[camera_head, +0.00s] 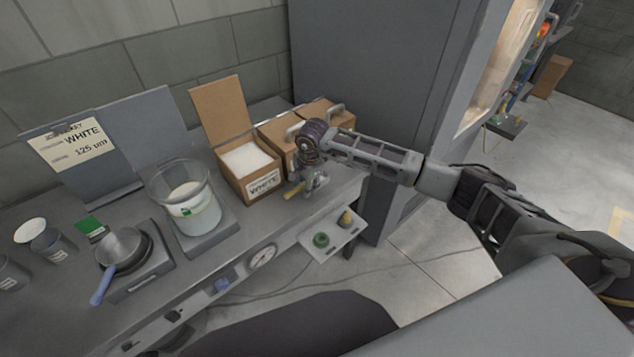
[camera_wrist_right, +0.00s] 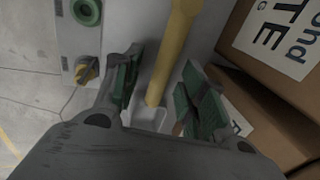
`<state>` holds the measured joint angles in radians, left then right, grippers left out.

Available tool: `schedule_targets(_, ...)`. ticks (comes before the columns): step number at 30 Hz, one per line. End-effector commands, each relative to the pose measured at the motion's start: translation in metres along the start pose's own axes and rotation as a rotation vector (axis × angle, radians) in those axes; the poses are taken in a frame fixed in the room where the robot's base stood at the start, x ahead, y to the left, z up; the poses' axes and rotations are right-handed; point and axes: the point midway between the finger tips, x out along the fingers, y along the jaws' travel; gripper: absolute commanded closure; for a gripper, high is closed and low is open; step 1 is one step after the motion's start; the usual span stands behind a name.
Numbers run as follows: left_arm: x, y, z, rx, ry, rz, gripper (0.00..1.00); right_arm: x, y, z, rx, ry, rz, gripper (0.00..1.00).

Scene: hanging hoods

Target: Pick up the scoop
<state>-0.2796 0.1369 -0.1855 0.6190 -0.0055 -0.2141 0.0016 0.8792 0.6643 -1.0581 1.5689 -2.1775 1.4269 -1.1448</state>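The scoop has a yellow handle (camera_head: 293,192) that shows at the front edge of the bench, just left of my right gripper (camera_head: 312,184). In the right wrist view the yellow handle (camera_wrist_right: 171,50) runs down between the two green-padded fingers of my right gripper (camera_wrist_right: 160,95). A pale end of the scoop (camera_wrist_right: 150,117) shows below the handle, partly hidden by the gripper body. The fingers stand apart with a gap on both sides of the handle. I cannot tell how far the handle lies below the fingertips. My left gripper is not in view.
An open box of white powder (camera_head: 250,192) stands left of the gripper, with closed cartons (camera_head: 283,130) behind. A beaker (camera_head: 190,205) and a pan (camera_head: 120,248) stand farther left.

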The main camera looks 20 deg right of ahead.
Motion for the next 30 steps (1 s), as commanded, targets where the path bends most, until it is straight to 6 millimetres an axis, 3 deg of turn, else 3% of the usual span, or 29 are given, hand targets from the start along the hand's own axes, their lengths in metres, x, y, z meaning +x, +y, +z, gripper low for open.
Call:
schedule_targets(1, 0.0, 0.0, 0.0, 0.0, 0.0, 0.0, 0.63, 0.0, 0.0, 0.0, 0.0, 0.0, 0.0, 0.64)
schedule_targets(10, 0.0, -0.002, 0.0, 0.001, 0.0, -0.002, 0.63, 0.0, 0.0, 0.0, 0.0, 0.0, 0.0, 1.0)
schedule_targets(23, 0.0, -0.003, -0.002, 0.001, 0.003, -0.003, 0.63, -0.002, -0.001, 0.0, 0.0, 0.0, -0.001, 1.0)
schedule_targets(30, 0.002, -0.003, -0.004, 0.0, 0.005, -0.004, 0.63, -0.018, -0.004, 0.0, -0.001, 0.0, -0.003, 1.0)
